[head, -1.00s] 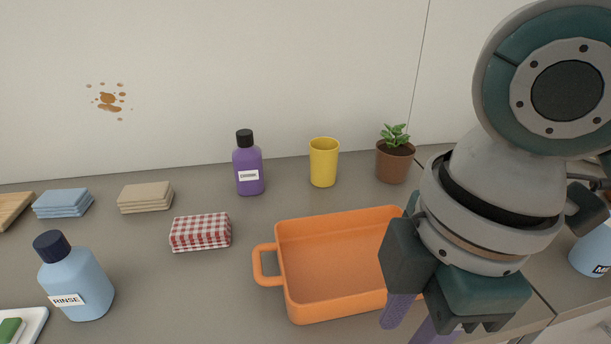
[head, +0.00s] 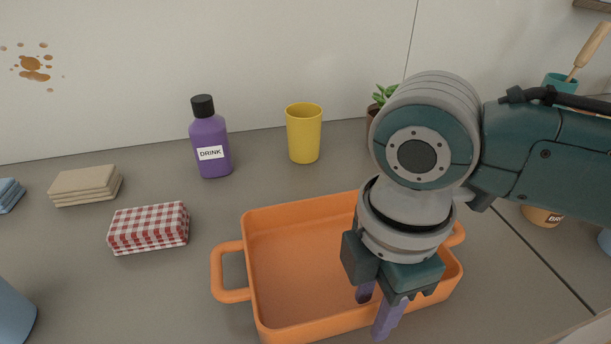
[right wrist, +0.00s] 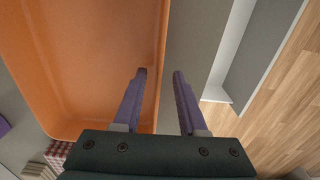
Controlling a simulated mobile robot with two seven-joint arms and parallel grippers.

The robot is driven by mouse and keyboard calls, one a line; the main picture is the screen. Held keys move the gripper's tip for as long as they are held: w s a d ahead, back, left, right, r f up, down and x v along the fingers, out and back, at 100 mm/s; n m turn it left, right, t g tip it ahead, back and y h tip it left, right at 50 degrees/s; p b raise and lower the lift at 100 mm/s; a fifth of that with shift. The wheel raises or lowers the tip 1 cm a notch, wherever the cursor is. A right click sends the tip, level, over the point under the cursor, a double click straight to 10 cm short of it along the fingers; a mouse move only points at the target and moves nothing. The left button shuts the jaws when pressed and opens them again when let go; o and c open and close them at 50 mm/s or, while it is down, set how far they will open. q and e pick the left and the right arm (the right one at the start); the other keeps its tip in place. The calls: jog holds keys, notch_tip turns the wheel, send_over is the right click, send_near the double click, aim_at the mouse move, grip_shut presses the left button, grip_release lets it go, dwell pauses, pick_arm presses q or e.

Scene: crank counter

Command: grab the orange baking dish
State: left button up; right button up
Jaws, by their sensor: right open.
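The orange baking dish (head: 290,265) sits on the grey counter, empty where I can see into it, with a handle at its left and another partly showing at its right. My right gripper (head: 373,318) is open at the dish's front wall, its purple fingers pointing down. In the right wrist view the dish (right wrist: 85,60) lies to the left, and the gripper (right wrist: 160,73) has one finger over its inside and one beyond its rim. I cannot tell how far down the fingers reach. My arm hides part of the dish's back right. My left gripper is not in view.
A red checked cloth stack (head: 149,228), a beige cloth stack (head: 85,187), a purple bottle (head: 210,145) and a yellow cup (head: 304,135) stand left and behind. A potted plant (head: 383,95) is partly hidden by my arm. The counter's front edge is close by the dish.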

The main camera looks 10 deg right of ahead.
jog(key=shift+f, duration=0.65)
grip_shut()
jog(key=shift+w+r, duration=0.1)
dwell(0.8)
